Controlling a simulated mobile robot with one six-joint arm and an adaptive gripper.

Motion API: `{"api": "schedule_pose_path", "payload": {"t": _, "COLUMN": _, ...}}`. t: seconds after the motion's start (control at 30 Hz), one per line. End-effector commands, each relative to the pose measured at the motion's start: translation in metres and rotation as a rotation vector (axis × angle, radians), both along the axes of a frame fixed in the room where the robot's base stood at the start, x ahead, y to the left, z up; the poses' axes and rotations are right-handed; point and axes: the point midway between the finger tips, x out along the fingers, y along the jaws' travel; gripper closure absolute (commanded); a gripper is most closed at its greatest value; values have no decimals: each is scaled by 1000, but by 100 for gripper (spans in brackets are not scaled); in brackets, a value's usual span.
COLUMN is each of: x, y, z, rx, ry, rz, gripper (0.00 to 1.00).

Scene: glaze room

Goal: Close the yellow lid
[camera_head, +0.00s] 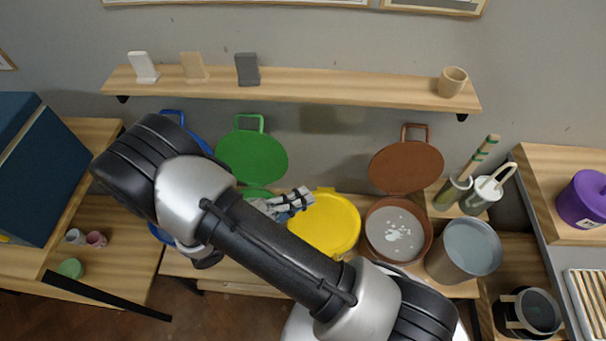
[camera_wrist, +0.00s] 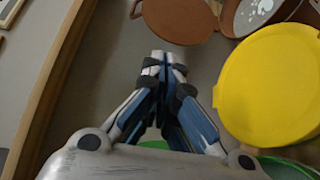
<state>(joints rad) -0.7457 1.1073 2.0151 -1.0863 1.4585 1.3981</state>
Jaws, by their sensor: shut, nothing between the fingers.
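The yellow lid (camera_head: 325,222) lies flat as a round disc between the green and brown pots in the head view; whatever is beneath it is hidden. It also shows large at the right of the wrist view (camera_wrist: 270,85). My gripper (camera_head: 308,198) is shut and empty, at the upper left edge of the yellow lid in the head view. In the wrist view its fingertips (camera_wrist: 168,58) are together, left of the lid with a visible gap. I cannot tell its height above the lid.
A green lid (camera_head: 250,157) and a brown lid (camera_head: 406,165) stand raised. The brown pot (camera_head: 430,241) is open, with a grey bucket (camera_head: 471,249) beside it. A wooden shelf (camera_head: 350,87) runs along the wall. My arm hides much of the blue lid (camera_head: 171,114).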

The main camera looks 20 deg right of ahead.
Motion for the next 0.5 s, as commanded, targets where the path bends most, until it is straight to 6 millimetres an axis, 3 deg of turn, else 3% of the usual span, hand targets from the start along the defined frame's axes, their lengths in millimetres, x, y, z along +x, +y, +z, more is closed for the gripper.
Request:
{"api": "schedule_pose_path", "payload": {"t": 0.23, "x": -38, "y": 16, "z": -42, "rx": -2, "ry": 2, "rz": 4, "gripper": 100}}
{"api": "schedule_pose_path", "payload": {"t": 0.4, "x": -57, "y": 23, "z": -72, "rx": -112, "ry": -248, "rz": 5, "gripper": 100}}
{"api": "schedule_pose_path", "payload": {"t": 0.5, "x": -65, "y": 27, "z": -85, "rx": -108, "ry": -253, "rz": 4, "gripper": 100}}
